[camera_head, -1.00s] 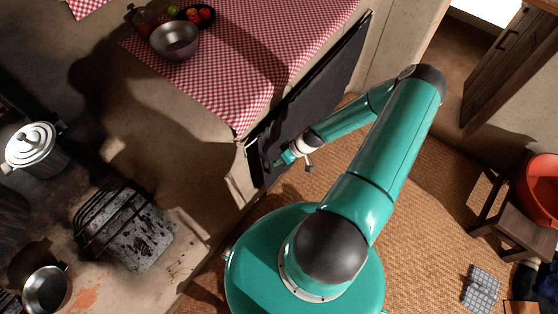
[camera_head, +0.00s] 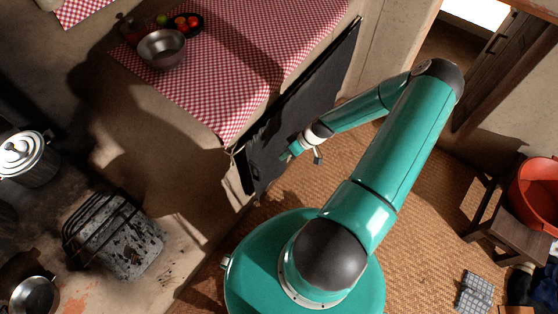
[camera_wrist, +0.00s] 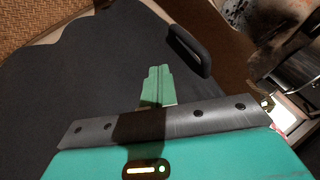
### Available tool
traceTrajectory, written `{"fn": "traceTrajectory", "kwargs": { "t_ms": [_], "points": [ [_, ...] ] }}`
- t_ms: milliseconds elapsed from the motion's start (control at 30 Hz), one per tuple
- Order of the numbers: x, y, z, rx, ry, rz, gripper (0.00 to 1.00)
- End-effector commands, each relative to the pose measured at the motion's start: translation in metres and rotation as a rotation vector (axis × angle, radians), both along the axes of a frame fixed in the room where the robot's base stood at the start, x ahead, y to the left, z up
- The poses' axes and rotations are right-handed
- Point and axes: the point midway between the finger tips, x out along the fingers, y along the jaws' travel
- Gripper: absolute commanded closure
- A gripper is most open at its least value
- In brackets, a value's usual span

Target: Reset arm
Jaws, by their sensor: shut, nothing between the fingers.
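My teal arm reaches up and to the right from my body in the head view, then folds back left at the elbow. My gripper (camera_head: 291,151) is at its end, in front of the dark panel (camera_head: 300,105) below the checkered counter. In the wrist view my gripper's green fingers (camera_wrist: 156,85) are together with nothing between them. A black handle (camera_wrist: 190,50) shows just beyond them on a dark surface; I cannot tell whether the fingers touch anything.
A metal bowl (camera_head: 161,49) stands on the red checkered cloth (camera_head: 235,75). A grate (camera_head: 115,235), lidded pot (camera_head: 28,158) and metal pan (camera_head: 35,295) are on the left. A stool (camera_head: 500,225) with a red basin (camera_head: 537,195) stands right. Woven floor (camera_head: 425,230) is open between.

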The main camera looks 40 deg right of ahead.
Motion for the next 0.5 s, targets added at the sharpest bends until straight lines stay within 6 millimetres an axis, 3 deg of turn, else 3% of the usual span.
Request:
{"fn": "traceTrajectory", "kwargs": {
  "t_ms": [200, 500],
  "points": [
    [-0.009, -0.016, 0.024, -0.001, 0.001, -0.002, 1.00],
    [-0.012, -0.020, 0.028, 0.000, 0.001, -0.002, 1.00]
  ]
}}
